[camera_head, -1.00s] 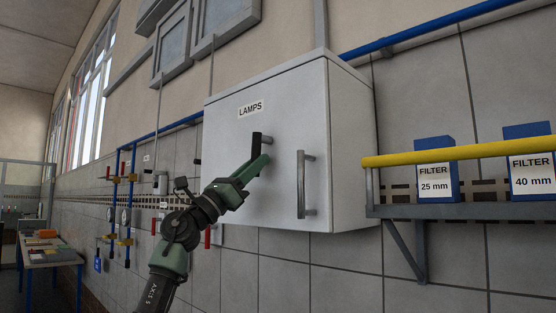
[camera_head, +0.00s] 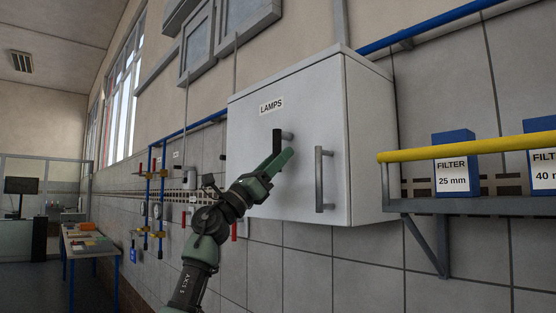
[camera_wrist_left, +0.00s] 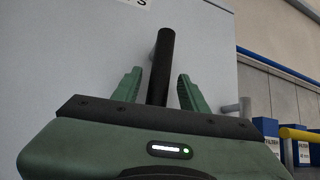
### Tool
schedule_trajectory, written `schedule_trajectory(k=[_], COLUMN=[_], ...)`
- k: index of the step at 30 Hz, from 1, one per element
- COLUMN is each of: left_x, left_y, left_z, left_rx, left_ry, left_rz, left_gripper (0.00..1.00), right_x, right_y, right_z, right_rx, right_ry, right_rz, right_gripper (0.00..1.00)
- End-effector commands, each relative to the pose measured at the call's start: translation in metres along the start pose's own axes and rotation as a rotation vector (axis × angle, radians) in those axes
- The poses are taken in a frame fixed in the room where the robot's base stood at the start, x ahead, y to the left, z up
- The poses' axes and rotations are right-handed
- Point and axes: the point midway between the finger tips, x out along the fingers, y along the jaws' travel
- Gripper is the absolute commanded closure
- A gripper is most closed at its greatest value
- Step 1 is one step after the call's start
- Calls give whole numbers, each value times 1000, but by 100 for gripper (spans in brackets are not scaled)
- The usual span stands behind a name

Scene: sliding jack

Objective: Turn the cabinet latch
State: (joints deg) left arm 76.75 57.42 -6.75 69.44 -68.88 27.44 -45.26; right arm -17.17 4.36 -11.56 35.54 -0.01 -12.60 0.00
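The grey cabinet (camera_head: 300,100) labelled LAMPS hangs on the wall with its door shut. Its latch is a black bar (camera_head: 277,141) standing about upright on the door, left of the grey vertical pull handle (camera_head: 319,180). My left gripper (camera_head: 281,160) is at the latch, its green fingers pointing up toward it. In the left wrist view, the fingers (camera_wrist_left: 159,88) are spread, one on each side of the black latch bar (camera_wrist_left: 163,50), with visible gaps on both sides. The bar's lower end is hidden behind the gripper body. My right gripper is not in view.
A shelf with a yellow rail (camera_head: 460,148) and blue filter boxes (camera_head: 455,149) stands right of the cabinet. Blue pipes (camera_head: 163,185) with valves run on the wall to the left. A table (camera_head: 88,243) stands farther left.

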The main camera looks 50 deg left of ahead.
Motion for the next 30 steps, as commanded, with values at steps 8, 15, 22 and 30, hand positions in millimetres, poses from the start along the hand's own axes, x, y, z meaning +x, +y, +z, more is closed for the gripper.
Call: schedule_trajectory(k=[8, 15, 22, 30], left_x=[-17, -59, -77, -77], left_y=[1, 0, 0, 0], left_z=[-5, -6, -3, -1], left_rx=[4, 5, 1, 0], left_ry=[5, 6, 2, 1], left_rz=[1, -1, 0, -1], left_gripper=[57, 57, 57, 57], right_x=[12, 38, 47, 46], right_y=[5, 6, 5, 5], right_z=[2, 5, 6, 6], right_rx=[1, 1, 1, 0], right_ry=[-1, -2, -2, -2], right_rz=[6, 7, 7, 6], right_gripper=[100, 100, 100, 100])
